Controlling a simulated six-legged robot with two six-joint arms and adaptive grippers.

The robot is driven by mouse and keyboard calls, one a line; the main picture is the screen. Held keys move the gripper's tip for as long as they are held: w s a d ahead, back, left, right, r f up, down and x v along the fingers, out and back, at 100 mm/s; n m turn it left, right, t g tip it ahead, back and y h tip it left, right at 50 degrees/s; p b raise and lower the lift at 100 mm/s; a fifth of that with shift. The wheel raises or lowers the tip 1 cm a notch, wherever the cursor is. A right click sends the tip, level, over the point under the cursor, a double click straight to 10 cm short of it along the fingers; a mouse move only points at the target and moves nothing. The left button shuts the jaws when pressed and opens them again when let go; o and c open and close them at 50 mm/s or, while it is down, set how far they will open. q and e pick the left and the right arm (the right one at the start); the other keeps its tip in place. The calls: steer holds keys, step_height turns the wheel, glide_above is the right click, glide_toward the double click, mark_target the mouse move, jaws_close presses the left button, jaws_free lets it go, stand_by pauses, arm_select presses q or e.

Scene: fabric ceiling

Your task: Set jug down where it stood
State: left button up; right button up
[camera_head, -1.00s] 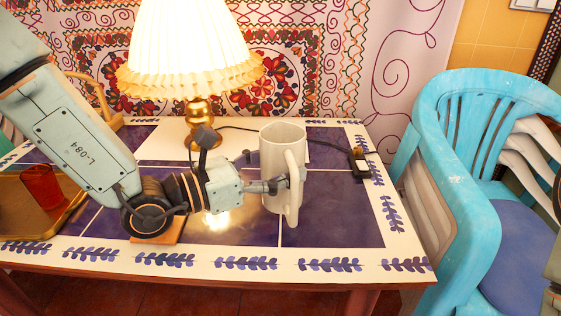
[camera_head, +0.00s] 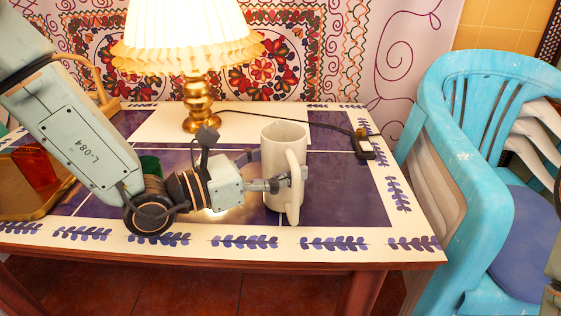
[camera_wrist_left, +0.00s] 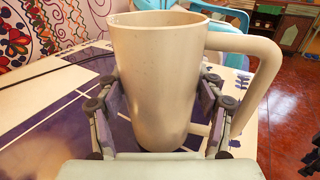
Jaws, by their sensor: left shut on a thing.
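The cream jug (camera_head: 283,150) is upright at the right part of the tiled table (camera_head: 340,205), its handle turned toward the front right. My left gripper (camera_head: 285,180) is shut on the jug's body from the left. In the left wrist view the jug (camera_wrist_left: 155,80) fills the space between the two fingers of the left gripper (camera_wrist_left: 160,105), with its handle on the right. I cannot tell whether the jug's base touches the table top. My right gripper does not show.
A lit lamp (camera_head: 197,105) with a brass base stands behind my left arm, its cord running right to a small dark switch (camera_head: 362,145). A tray with a red glass (camera_head: 35,165) is at the left. Blue stacked chairs (camera_head: 470,110) stand right of the table.

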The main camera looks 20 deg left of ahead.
arm_select(q)
steer(key=shift+f+b, duration=0.45)
steer(key=shift+b, duration=0.1)
stand_by(0.4)
steer(key=o, duration=1.9)
steer(key=shift+c, duration=0.2)
steer(key=shift+f, duration=0.1)
